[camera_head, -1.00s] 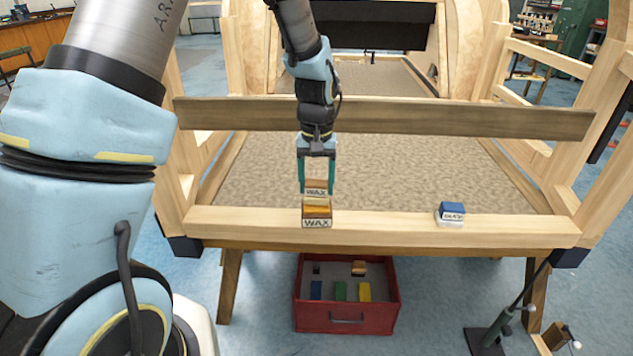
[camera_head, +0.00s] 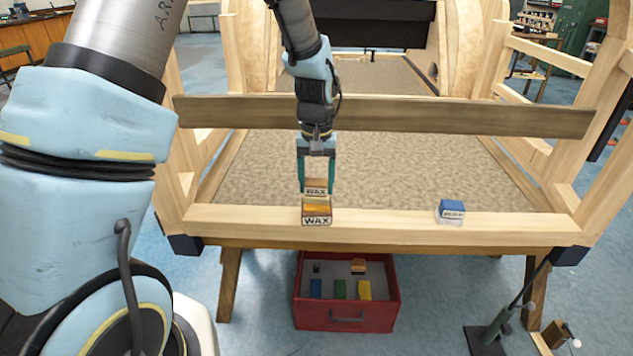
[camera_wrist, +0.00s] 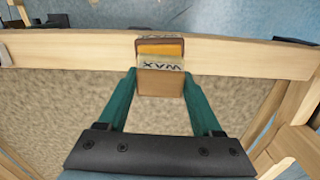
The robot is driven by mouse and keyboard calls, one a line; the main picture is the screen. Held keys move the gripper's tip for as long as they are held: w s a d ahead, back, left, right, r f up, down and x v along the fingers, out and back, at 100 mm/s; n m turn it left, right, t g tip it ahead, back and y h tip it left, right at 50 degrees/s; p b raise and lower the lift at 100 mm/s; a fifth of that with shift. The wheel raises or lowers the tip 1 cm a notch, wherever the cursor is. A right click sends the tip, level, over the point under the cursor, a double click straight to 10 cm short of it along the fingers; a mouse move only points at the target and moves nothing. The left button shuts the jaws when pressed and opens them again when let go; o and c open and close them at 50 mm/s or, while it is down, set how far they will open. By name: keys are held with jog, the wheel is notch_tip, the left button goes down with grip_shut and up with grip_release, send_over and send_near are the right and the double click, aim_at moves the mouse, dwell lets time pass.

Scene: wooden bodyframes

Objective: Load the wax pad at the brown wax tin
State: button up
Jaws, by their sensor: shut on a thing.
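The brown wax tin (camera_head: 317,213), with an orange-yellow top and a WAX label, stands on the front wooden beam. In the head view the pad appears just above and behind the tin. In the wrist view the pad (camera_wrist: 160,82) is right against the tin (camera_wrist: 160,46) in the picture and partly overlaps it. I cannot tell whether they touch.
A blue-topped tin (camera_head: 451,211) stands farther right on the front beam (camera_head: 385,223). A dark wooden rail (camera_head: 430,117) crosses behind my gripper. A red drawer box (camera_head: 346,315) with several coloured blocks is below. The beam between the tins is clear.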

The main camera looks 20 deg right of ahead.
aim_at(316, 181)
jog(key=shift+f, duration=0.4)
dwell(1.3)
jog(key=shift+r, duration=0.1)
jog(key=shift+r+p, duration=2.85)
jog(key=shift+r, duration=0.65)
